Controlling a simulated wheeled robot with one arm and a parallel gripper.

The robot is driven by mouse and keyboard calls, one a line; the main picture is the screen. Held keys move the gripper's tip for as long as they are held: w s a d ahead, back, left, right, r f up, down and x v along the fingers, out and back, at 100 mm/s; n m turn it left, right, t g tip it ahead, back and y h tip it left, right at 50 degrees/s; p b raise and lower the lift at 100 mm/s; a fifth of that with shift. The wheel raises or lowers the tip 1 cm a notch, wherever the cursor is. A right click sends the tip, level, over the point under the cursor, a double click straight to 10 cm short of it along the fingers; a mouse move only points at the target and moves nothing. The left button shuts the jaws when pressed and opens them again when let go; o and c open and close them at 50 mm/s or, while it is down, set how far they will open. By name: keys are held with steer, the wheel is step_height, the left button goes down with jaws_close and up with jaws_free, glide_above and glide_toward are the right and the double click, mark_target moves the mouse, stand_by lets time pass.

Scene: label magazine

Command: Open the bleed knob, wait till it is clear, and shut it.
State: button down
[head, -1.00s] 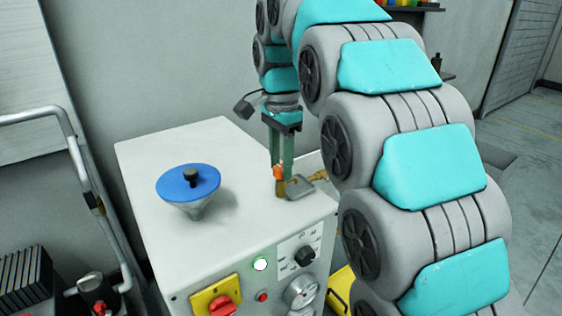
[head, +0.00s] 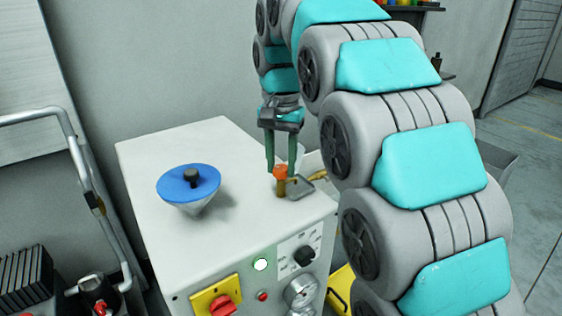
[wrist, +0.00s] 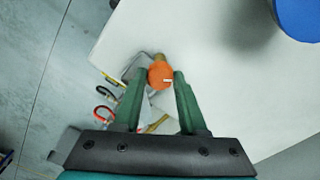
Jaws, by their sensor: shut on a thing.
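The orange bleed knob (head: 280,172) sits on a brass fitting on top of the white cabinet (head: 240,150), near its right edge. My gripper (head: 281,167) points down with one green finger on each side of the knob. It is shut on the knob. The wrist view shows the orange knob top with a small white mark (wrist: 160,76) between the fingertips. A small grey square dish (head: 299,188) lies beside the fitting, with a brass spout above it. What comes from the spout is too small to tell.
A blue-topped funnel (head: 188,183) stands left of the knob on the cabinet top. The front panel has a lit round lamp (head: 261,265), a red switch (head: 222,305), a black dial (head: 304,256) and a gauge (head: 300,292). A metal rail (head: 75,145) stands at the left.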

steer(key=n, duration=0.6)
steer(key=shift+n, duration=0.3)
steer(key=n, duration=1)
steer(key=shift+r+n, duration=0.1)
steer(key=shift+n, duration=0.3)
steer(key=n+p, duration=0.1)
steer(key=n, duration=0.4)
steer(key=shift+n, duration=0.3)
steer(key=shift+c, duration=2.2)
jaws_free()
